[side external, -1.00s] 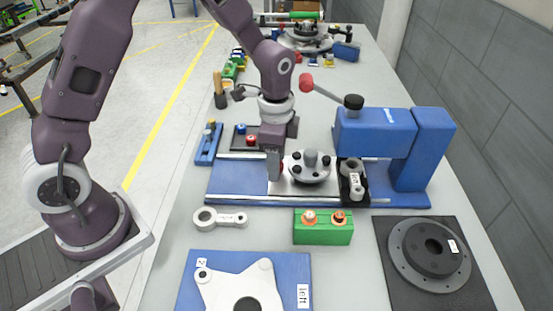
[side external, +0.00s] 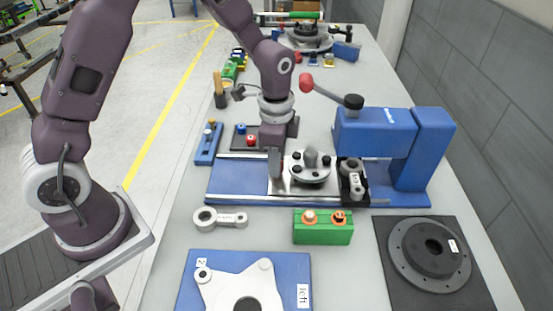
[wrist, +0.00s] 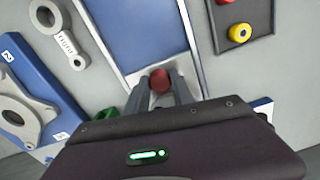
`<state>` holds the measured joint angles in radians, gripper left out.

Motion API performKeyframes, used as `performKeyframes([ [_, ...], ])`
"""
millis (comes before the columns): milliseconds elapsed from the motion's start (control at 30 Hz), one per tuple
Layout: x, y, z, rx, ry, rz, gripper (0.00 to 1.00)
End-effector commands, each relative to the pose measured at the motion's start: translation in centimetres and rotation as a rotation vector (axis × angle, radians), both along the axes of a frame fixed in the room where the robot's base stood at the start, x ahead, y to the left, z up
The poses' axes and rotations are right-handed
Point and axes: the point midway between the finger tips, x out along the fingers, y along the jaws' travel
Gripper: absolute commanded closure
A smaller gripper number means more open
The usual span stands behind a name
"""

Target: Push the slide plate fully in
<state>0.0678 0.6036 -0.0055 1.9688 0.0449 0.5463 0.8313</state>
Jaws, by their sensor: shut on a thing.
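The slide plate (side external: 284,188) is a silver plate on the blue base between two rails, carrying a round hub with a knob. Its right end meets a black holder (side external: 358,194) with a grey link marked "left", beside the blue press (side external: 375,135). My gripper (side external: 275,175) is low at the plate's left end. In the wrist view, the fingers (wrist: 160,90) are shut on a red knob (wrist: 159,80) at the silver plate edge. The knob is hidden in the side view, and most of the plate is hidden in the wrist view.
The blue base (side external: 235,182) is bare left of the plate. A grey link (side external: 220,218), a green block (side external: 323,230) and a blue board (side external: 205,265) lie in front. A dark panel with red and blue buttons (side external: 251,141) is behind. The press lever (side external: 325,92) reaches left overhead.

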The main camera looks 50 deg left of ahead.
Motion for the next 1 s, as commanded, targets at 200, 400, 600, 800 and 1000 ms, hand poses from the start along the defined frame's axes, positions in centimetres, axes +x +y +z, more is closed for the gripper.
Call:
performKeyframes([
  [200,0.0,0.0,0.1,0.000,-0.001,0.000,1.00],
  [400,0.1,0.0,0.1,0.000,-0.002,0.000,1.00],
  [600,0.1,0.0,0.1,0.000,-0.003,0.000,1.00],
  [800,0.1,0.0,0.1,0.000,-0.003,0.000,1.00],
  [1000,2.1,-1.9,0.1,-0.001,-0.006,-0.003,1.00],
])
